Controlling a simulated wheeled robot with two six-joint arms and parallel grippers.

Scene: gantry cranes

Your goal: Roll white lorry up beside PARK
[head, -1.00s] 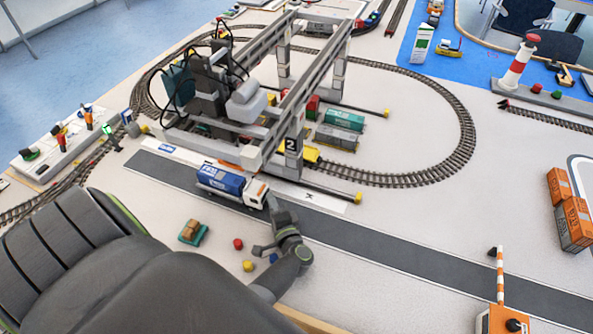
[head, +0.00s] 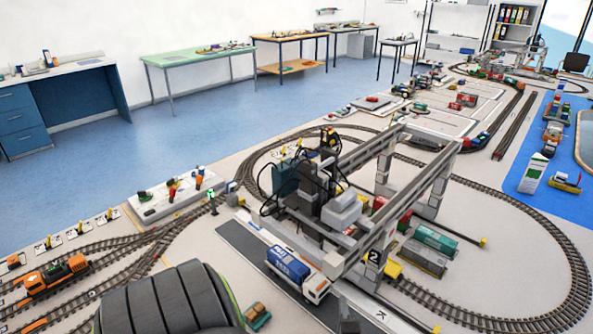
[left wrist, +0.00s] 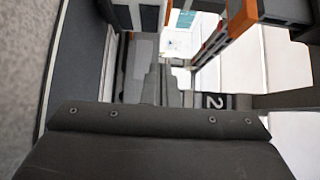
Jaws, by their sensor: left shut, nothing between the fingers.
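The white lorry (head: 317,289) has a white cab and carries a blue container (head: 289,262). It stands on the dark grey road strip beside the gantry crane, its cab toward the lower right. A white label strip (head: 397,321) on the crane side of the road shows a letter K; the rest of its lettering is hidden. My left gripper (head: 347,318) is shut and empty at the bottom edge, just in front of the cab; I cannot tell whether it touches. In the left wrist view its dark housing fills the bottom. My right gripper is out of view.
The gantry crane (head: 352,207) stands over the track, its leg marked 2 (head: 373,257) close to the cab.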

